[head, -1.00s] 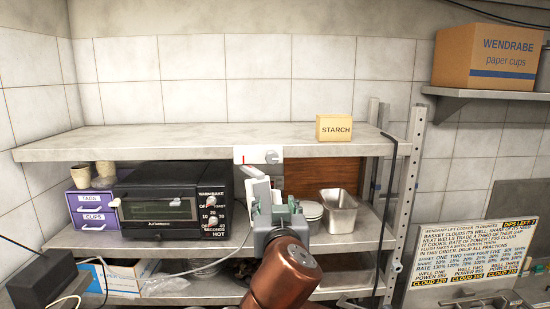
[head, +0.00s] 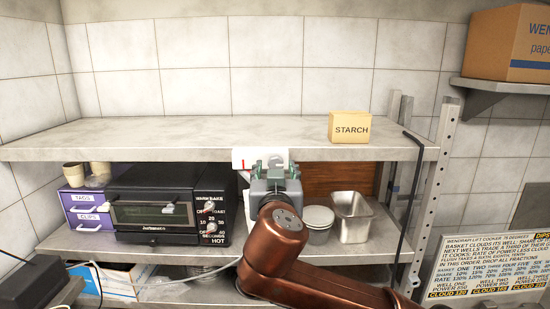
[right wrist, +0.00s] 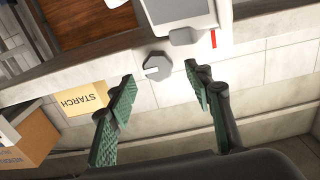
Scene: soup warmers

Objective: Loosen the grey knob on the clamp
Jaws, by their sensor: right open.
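I cannot tell whether the tips reach as deep as the knob. In the head view my right gripper (head: 274,168) covers part of the plate. My left gripper is out of view.
A STARCH box (head: 349,127) stands on the top shelf (head: 190,135), right of the plate. Below are a black toaster oven (head: 165,205), purple drawers (head: 88,207), white round lids (head: 319,217) and a metal pan (head: 352,215). A black cable (head: 403,200) hangs at right.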

